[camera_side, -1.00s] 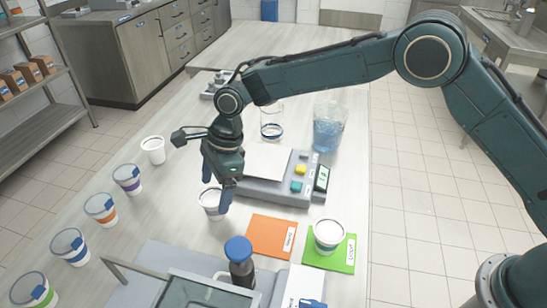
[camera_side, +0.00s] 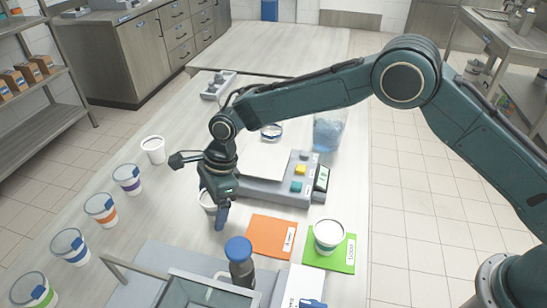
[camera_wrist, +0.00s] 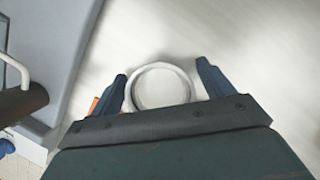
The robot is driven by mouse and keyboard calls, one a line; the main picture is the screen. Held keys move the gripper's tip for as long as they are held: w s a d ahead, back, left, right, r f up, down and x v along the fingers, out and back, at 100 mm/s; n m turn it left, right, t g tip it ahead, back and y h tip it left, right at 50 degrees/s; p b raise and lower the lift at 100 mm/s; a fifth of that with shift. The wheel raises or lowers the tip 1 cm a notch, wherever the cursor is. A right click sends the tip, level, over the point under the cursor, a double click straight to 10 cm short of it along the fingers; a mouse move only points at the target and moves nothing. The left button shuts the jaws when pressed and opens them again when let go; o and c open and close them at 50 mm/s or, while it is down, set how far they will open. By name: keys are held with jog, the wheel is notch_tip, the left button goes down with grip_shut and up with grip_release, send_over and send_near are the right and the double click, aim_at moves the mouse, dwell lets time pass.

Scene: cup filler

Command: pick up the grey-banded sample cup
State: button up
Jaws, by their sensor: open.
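A white cup, apparently the grey-banded sample cup (camera_side: 206,206), stands on the table left of the scale, partly hidden behind my gripper. Its band is mostly covered and its colour is hard to read. In the wrist view its round white rim (camera_wrist: 160,66) shows between my two blue fingers, with the near part hidden by the gripper body. My gripper (camera_side: 213,203) is open, pointing down, with its fingers low on either side of the cup. In the wrist view my gripper (camera_wrist: 162,72) has a finger left and right of the rim; contact cannot be told.
The scale (camera_side: 280,185) stands right of the cup. An orange card (camera_side: 268,235) and a green card (camera_side: 342,256) with another white cup (camera_side: 328,233) lie nearer. A dark blue-capped bottle (camera_side: 240,265) stands in front. Several banded cups line the left, with clear table between.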

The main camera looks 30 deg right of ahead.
jog(key=c, duration=1)
jog(key=shift+r, duration=0.1)
jog(key=shift+c, duration=0.2)
notch_tip(320, 180, up, 20)
dwell(0.7)
